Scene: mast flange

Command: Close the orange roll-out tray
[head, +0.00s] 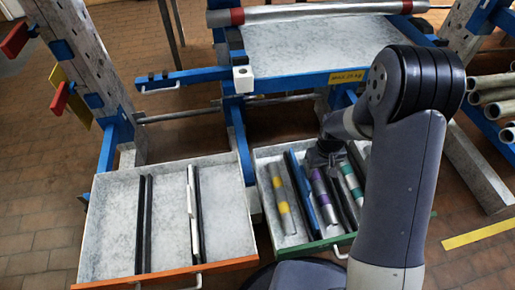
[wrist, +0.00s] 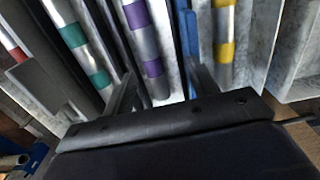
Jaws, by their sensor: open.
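The orange-fronted roll-out tray (head: 110,225) stands pulled out at the lower left in the head view. It has an orange front edge with a pale handle (head: 192,283). Inside are dark dividers (head: 143,225) and a thin white bar (head: 193,210). My gripper (head: 325,158) is to the right of this tray, above the green-fronted tray. In the wrist view its two fingers (wrist: 162,85) are apart, with the purple-banded tube (wrist: 149,66) showing between them. I cannot tell whether they touch it. The orange front does not clearly show in the wrist view.
The green-fronted tray (head: 315,245) is also out, holding yellow-, purple- and teal-banded tubes. Blue rack posts and a shelf (head: 310,50) with a red-banded tube stand behind. More pipes (head: 492,95) lie at the right. Brick floor (head: 35,215) is clear at the left.

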